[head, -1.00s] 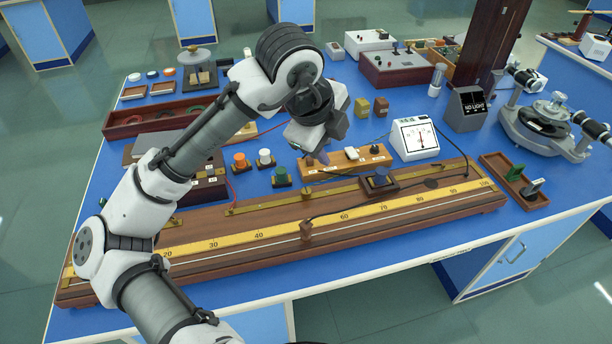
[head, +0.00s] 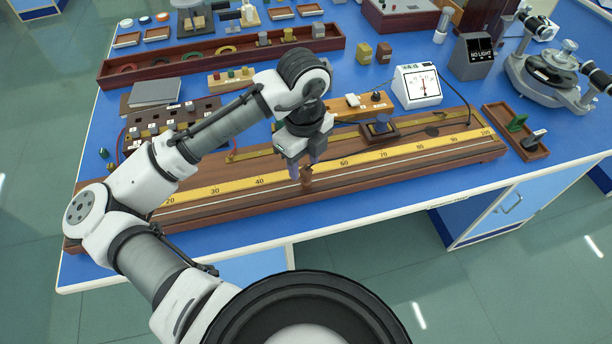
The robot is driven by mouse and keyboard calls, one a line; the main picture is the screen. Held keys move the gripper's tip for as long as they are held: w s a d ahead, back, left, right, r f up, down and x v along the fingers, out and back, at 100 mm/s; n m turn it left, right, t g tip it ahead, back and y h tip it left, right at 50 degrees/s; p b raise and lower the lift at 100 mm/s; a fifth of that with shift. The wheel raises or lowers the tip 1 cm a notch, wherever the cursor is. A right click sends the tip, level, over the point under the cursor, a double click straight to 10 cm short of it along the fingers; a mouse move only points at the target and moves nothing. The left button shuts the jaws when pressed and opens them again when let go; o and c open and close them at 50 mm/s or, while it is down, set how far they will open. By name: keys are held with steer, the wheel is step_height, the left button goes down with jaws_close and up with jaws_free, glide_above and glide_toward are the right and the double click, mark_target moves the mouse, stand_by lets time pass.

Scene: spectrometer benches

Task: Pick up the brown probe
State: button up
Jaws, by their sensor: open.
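The brown probe (head: 307,181) stands upright on the long wooden metre bridge (head: 400,172), near the yellow scale between the 40 and 60 marks. A dark cable runs from near it to the right. My gripper (head: 305,170) is open and points down over the bridge, right at the probe. Its fingertips show close to the probe's upper part, one on each side in the picture. The probe's top is partly hidden by the gripper. I cannot tell whether the fingers touch it.
A white meter (head: 416,87) and a grey NO LIGHT box (head: 472,57) stand behind. A wooden tray (head: 516,131) lies at the right. My arm covers part of the bridge's left side.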

mark_target(306, 170)
steer(key=shift+w+d+f+p, duration=0.1)
steer(key=shift+f+p, duration=0.15)
steer(key=shift+f, duration=0.8)
steer(key=shift+w+d+f+p, duration=0.1)
steer(key=shift+f+p, duration=0.1)
steer(key=shift+f, duration=0.8)
steer(key=shift+c, duration=0.3)
jaws_close()
